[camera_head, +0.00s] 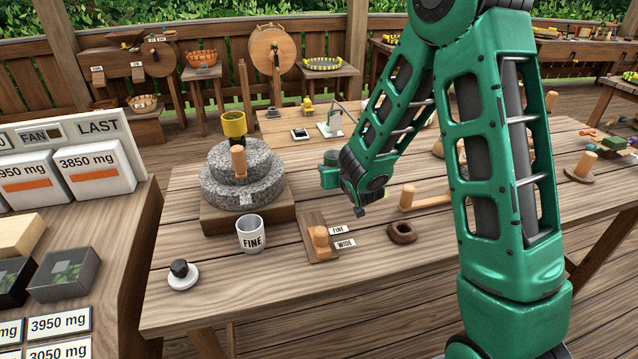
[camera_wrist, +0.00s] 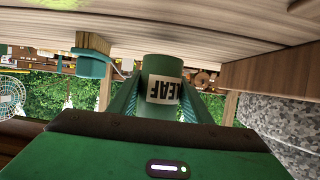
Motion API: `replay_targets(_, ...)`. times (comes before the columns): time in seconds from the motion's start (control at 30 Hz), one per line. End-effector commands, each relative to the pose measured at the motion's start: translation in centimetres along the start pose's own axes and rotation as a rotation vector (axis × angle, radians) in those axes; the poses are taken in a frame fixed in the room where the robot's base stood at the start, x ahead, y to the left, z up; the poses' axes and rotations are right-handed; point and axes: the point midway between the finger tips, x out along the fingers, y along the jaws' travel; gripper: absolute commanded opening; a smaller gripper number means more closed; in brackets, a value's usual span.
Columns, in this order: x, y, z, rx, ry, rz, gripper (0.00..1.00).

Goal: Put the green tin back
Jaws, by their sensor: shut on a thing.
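The green tin (camera_wrist: 163,68) shows in the wrist view with its LEAF label upside down in the picture. My gripper (camera_wrist: 162,106) is shut on it, one finger on each side. In the head view my gripper (camera_head: 330,172) is over the table, right of the stone mill (camera_head: 245,187).
A white FINE cup (camera_head: 251,237) and a FINE/WIDE wooden lever board (camera_head: 320,240) stand in front of the mill. A small brown bowl (camera_head: 402,232) lies to the right. A scale (camera_head: 330,128) is at the back. The front table edge is mostly clear.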

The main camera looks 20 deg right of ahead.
Motion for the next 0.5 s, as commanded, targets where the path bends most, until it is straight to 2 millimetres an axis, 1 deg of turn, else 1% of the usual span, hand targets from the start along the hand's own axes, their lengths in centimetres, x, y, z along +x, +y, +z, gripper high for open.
replay_targets(0.03, 0.3, 0.0, -0.7, -0.005, 0.005, -0.022, 0.21)
replay_targets(0.23, 1.0, -1.5, -3.5, -0.058, 0.006, -0.142, 0.21)
replay_targets(0.4, 1.0, -2.5, -6.3, -0.101, 0.005, -0.237, 0.21)
replay_targets(0.5, 0.9, -2.9, -7.6, -0.117, 0.004, -0.276, 0.21)
